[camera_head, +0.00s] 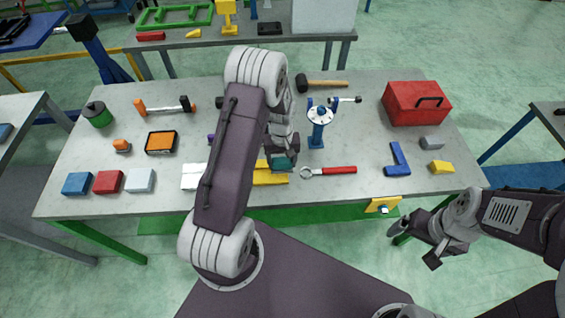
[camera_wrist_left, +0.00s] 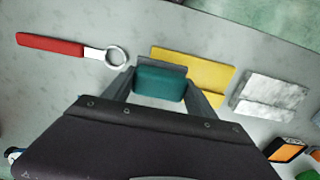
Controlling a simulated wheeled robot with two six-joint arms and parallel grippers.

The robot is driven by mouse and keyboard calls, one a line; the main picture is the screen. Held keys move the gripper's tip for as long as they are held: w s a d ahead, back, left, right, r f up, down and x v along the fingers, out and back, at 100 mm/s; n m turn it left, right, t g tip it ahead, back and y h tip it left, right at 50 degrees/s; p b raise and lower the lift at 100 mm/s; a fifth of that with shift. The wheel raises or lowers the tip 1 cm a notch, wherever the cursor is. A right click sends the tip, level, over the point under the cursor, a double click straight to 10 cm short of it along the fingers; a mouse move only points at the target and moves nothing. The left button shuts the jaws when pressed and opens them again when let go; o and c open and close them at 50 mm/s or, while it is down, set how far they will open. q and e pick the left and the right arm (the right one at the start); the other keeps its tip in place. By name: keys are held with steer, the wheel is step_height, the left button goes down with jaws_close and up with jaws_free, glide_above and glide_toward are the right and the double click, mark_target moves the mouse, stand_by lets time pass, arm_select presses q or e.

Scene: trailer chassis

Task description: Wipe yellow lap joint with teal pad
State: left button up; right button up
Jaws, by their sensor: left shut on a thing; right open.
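The yellow lap joint (camera_head: 270,178) lies flat on the grey table near its front edge, partly hidden by my left arm; it also shows in the left wrist view (camera_wrist_left: 204,70). My left gripper (camera_head: 284,158) is shut on the teal pad (camera_head: 284,163). In the left wrist view the pad (camera_wrist_left: 160,84) sits between the fingers, overlapping the left part of the yellow joint. I cannot tell whether pad and joint touch. My right gripper (camera_head: 418,242) is open and empty, off the table's front edge at the right.
A red-handled ring wrench (camera_head: 328,171) lies just right of the joint. A silver plate piece (camera_head: 194,176) lies to its left. A blue stand (camera_head: 317,125) rises behind. Red, blue and white blocks, a red toolbox (camera_head: 416,103) and a blue bracket (camera_head: 397,160) stand farther out.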

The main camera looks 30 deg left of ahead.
arm_select(q)
step_height(320, 180, up, 3)
steer(key=shift+w+d+r+p, duration=0.15)
steer(key=shift+r+p, duration=0.05)
steer(key=shift+p, duration=0.95)
steer(key=shift+r, duration=0.2)
